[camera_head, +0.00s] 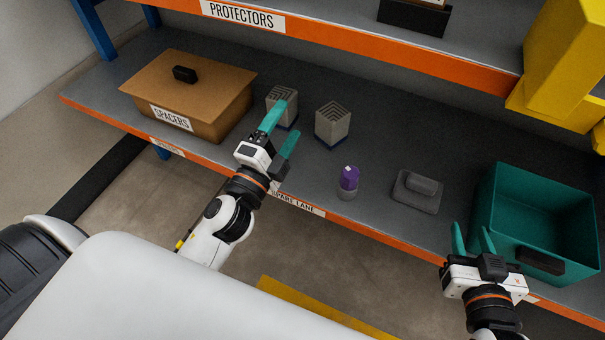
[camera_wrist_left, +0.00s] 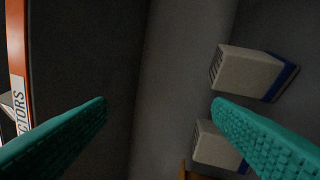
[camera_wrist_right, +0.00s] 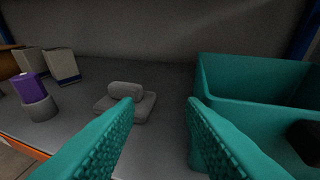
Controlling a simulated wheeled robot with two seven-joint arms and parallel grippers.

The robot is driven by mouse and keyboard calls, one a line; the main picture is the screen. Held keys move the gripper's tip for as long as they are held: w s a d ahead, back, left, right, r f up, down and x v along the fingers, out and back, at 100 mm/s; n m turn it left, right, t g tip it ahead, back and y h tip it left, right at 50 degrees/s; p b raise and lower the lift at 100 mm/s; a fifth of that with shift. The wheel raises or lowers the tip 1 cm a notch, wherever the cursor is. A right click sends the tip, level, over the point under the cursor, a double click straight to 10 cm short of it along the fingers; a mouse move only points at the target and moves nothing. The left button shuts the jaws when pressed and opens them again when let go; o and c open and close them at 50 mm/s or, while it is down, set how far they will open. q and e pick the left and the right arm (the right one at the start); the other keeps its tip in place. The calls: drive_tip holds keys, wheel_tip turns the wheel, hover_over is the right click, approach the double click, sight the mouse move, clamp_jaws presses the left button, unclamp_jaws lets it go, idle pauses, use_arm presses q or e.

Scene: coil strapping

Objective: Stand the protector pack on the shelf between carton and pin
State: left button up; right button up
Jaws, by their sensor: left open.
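Two grey ribbed packs with blue bases, apparently protector packs, stand upright on the shelf: the left pack (camera_head: 283,96) and the right pack (camera_head: 332,124). A brown carton (camera_head: 205,92) labelled SPACERS is left of them. A purple-topped peg in a grey base (camera_head: 348,182), possibly the pin, stands to the right and shows in the right wrist view (camera_wrist_right: 36,95). My left gripper (camera_head: 284,124) is open and empty, its finger overlapping the left pack in the head view. My right gripper (camera_head: 471,231) is open and empty.
A grey block with a rounded top (camera_head: 417,190) lies right of the peg. A teal bin (camera_head: 492,205) stands at the right, close to my right gripper. An upper shelf edge labelled PROTECTORS (camera_head: 330,35) overhangs the back. Bare shelf lies between the right pack and the grey block.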

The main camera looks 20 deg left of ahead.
use_arm(q)
drive_tip(key=s+d+f+n+g+h, duration=0.2)
drive_tip(key=s+d+f+n+g, duration=0.3)
drive_tip(key=n, duration=0.9)
drive_tip(key=shift+s+d+f+g, duration=0.2)
drive_tip(key=shift+d+g, duration=0.2)
drive_tip(key=shift+d, duration=0.2)
